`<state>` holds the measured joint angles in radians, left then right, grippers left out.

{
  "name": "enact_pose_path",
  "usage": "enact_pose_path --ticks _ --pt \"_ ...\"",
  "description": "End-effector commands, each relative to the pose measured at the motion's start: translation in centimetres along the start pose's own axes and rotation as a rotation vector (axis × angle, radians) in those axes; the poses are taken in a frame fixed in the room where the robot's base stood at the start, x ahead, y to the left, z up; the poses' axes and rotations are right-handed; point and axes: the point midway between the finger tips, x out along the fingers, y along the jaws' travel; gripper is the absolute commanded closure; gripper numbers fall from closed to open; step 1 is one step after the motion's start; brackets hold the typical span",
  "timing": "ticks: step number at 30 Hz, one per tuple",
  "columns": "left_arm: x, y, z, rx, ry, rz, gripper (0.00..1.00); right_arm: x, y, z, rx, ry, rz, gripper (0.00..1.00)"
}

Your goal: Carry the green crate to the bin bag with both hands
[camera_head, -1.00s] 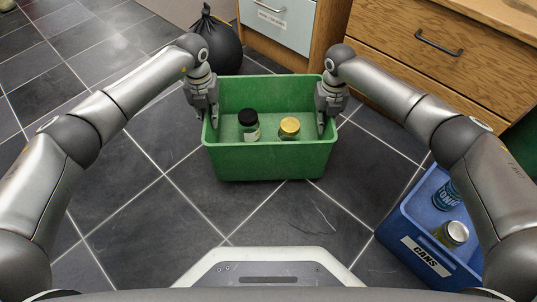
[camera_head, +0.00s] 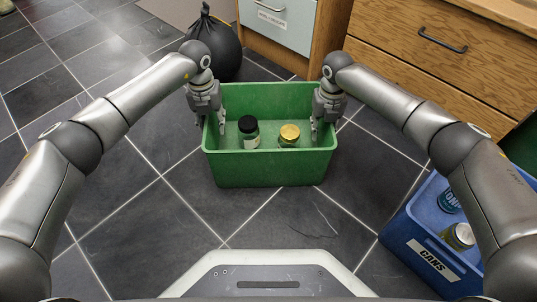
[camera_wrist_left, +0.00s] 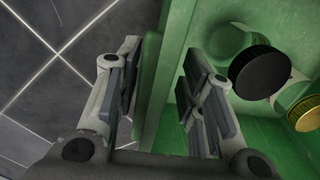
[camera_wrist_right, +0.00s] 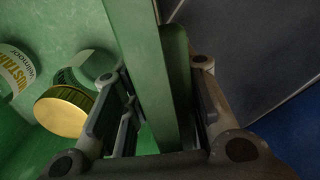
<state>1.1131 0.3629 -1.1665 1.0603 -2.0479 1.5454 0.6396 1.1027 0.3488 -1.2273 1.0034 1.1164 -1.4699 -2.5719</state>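The green crate (camera_head: 270,170) stands on the tiled floor in front of me, with a black-lidded jar (camera_head: 248,130) and a yellow-lidded jar (camera_head: 289,135) inside. The black bin bag (camera_head: 216,50) sits beyond it, to the upper left. My left gripper (camera_head: 209,122) straddles the crate's left wall (camera_wrist_left: 152,80), one finger inside and one outside, with gaps showing in the left wrist view. My right gripper (camera_head: 322,122) straddles the right wall (camera_wrist_right: 148,70) the same way; its fingers look apart. Both grippers are open, pointing down.
A blue crate (camera_head: 432,262) labelled CANS, holding cans, stands at the lower right. Wooden drawers (camera_head: 440,75) and a pale-fronted cabinet (camera_head: 280,22) stand behind the green crate. The tiled floor to the left is clear.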

Motion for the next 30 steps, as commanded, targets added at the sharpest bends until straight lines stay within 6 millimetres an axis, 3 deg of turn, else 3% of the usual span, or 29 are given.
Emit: enact_pose_path --ticks 5,8,21,30 --pt "-0.4 0.2 0.1 -0.002 0.000 0.004 0.64 0.0 -0.2 0.0 0.002 0.001 -0.003 0.72" --pt "-1.6 0.3 0.1 -0.002 -0.003 0.004 0.64 0.0 -0.3 0.0 0.002 0.001 -0.004 0.72" --pt "-10.3 0.1 0.1 -0.001 -0.002 0.002 0.64 0.1 -0.4 0.0 0.003 0.001 -0.006 0.72" --pt "-12.0 0.0 0.0 0.000 0.000 0.001 0.64 -0.9 -0.4 0.1 0.003 0.000 -0.006 0.72"
